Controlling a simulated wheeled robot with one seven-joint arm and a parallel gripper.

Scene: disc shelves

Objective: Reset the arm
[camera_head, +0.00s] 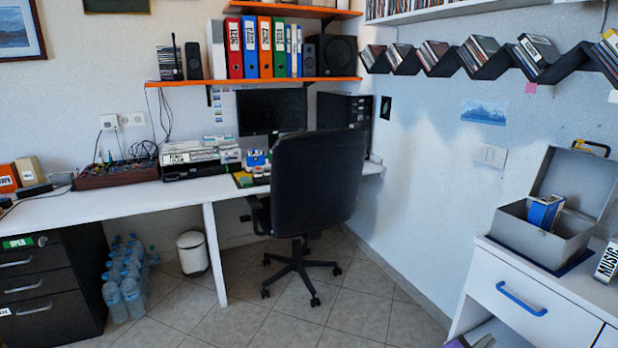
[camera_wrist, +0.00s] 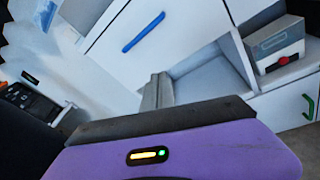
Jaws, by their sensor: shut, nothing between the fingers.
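My gripper (camera_wrist: 157,88) shows in the wrist view as grey fingers together beyond my purple hand, with nothing held. It is tilted relative to the white drawer cabinet (camera_wrist: 108,55) with the blue handle, which lies ahead of it. The gap between fingers and cabinet is hard to judge. In the head view the same cabinet (camera_head: 545,312) stands at the lower right. Only a small purple piece of my arm shows at the bottom edge there, beside the cabinet. The fingers are not clear in that view.
An open grey box (camera_head: 540,235) with a blue carton (camera_head: 546,211) inside stands on the cabinet. A black office chair (camera_head: 311,185) stands at the white desk (camera_head: 150,197). A zigzag disc shelf (camera_head: 490,66) is on the right wall. The tiled floor between chair and cabinet is clear.

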